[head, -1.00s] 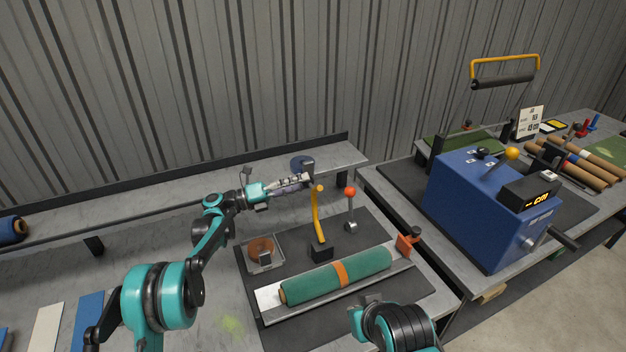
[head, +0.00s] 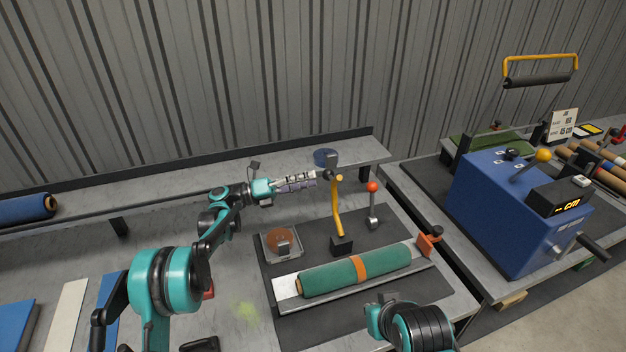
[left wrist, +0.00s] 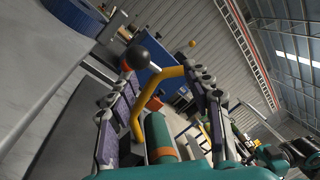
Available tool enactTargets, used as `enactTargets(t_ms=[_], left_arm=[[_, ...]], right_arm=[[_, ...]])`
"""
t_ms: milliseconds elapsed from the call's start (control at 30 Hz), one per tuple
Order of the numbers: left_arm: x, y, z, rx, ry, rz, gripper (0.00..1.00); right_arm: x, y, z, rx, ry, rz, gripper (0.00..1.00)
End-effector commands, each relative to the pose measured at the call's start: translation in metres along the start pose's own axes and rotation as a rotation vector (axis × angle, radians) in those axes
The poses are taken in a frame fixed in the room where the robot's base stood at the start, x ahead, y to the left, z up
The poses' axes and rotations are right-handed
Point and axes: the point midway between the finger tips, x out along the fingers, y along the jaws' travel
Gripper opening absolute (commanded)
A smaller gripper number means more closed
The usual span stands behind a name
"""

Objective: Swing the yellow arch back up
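The yellow arch (head: 338,210) stands nearly upright from a black block behind the green turf roll (head: 355,271) in the head view, seen almost edge-on. In the left wrist view the yellow arch (left wrist: 138,112) bends across the space between the fingers, with a black ball (left wrist: 137,57) near it. My left gripper (head: 314,179) is left of the arch's top in the head view. Its two fingers are spread wide in the left wrist view (left wrist: 158,95), and I see no contact with the arch. My right arm shows at the bottom, its fingers out of frame.
A red-knobbed lever (head: 373,205) stands right of the arch. A tray with a brown disc (head: 283,239) lies to the left. A metal shelf (head: 220,170) runs behind. A blue machine (head: 500,205) and another yellow handle with a roller (head: 540,82) are at the right.

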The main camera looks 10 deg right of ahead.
Motion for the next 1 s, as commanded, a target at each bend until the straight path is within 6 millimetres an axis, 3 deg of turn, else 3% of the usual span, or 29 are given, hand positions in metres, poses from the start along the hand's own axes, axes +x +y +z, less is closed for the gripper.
enactTargets(t_ms=[600, 1000], left_arm=[[-0.045, -0.002, -0.008, 0.0, -0.001, 0.001, 0.5], [-0.051, -0.003, -0.009, 0.0, 0.0, 0.0, 0.5]], right_arm=[[0.008, 0.0, 0.006, 0.0, 0.0, 0.0, 0.0], [0.008, 0.0, 0.006, 0.0, 0.0, 0.0, 0.0]])
